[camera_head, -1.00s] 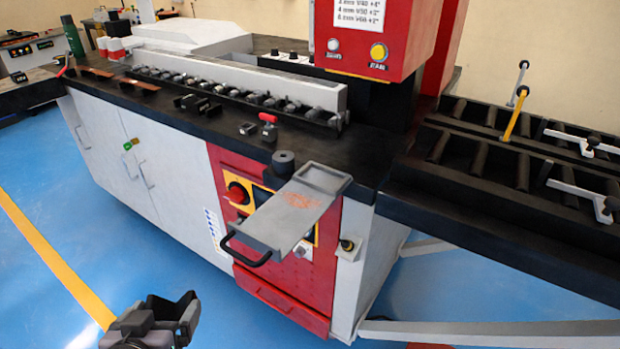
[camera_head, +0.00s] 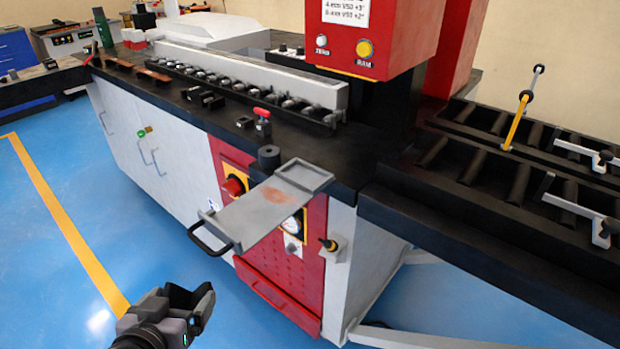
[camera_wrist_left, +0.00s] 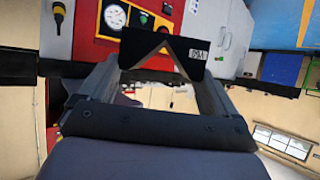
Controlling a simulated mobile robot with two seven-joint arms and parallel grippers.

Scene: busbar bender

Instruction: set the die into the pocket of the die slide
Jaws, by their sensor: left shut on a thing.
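The die (camera_wrist_left: 190,52) is a black block with a V-notch and a small white label, seen large in the left wrist view. My left gripper (camera_head: 180,302) is shut on it, with one finger at each end of the die. In the head view the die (camera_head: 186,296) is a dark piece at bottom left, held out over the blue floor. The die slide (camera_head: 250,212) is a grey tray with a black handle, sticking out from the bench front, to the right of my gripper and apart from it. Its raised-rim pocket (camera_head: 303,177) at the bench end looks empty. My right gripper is not in view.
A black round knob (camera_head: 268,157) stands beside the slide. A red-handled clamp (camera_head: 262,122) and a row of dark tooling (camera_head: 240,90) sit on the bench. The red press head (camera_head: 375,40) rises behind. A roller table (camera_head: 500,190) extends right. Floor at left is clear.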

